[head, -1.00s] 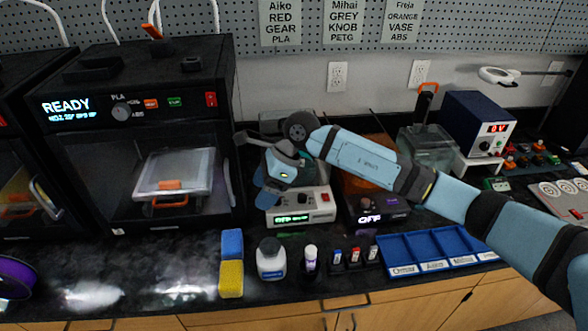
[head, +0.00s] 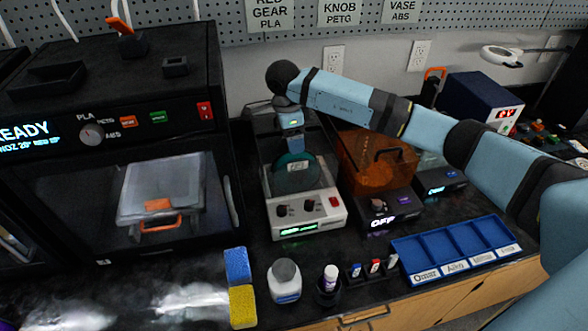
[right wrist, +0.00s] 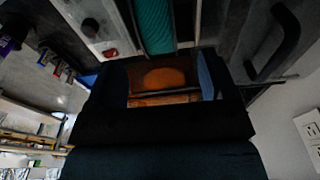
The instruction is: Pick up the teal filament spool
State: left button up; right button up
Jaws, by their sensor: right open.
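I cannot tell whether the fingers touch the spool. My left gripper is out of view.
A black 3D printer (head: 110,150) stands close on the left. An orange-lidded box (head: 380,165) with a handle is close on the right. In front are sponges (head: 241,287), a white bottle (head: 285,281), a glue stick (head: 329,280) and a blue divided tray (head: 455,250).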

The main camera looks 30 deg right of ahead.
aim_at(297, 162)
jog(key=f, duration=0.4)
jog(key=shift+d+f, duration=0.2)
jog(key=shift+s+d+f+p, duration=0.15)
jog(key=shift+f+p, duration=0.05)
jog(key=shift+f, duration=1.1)
jog(key=shift+s+d+f+p, duration=0.1)
jog(key=shift+d+f+p, duration=0.1)
jog(key=shift+f, duration=1.1)
jog(key=c, duration=1.2)
jog(key=shift+r, duration=0.1)
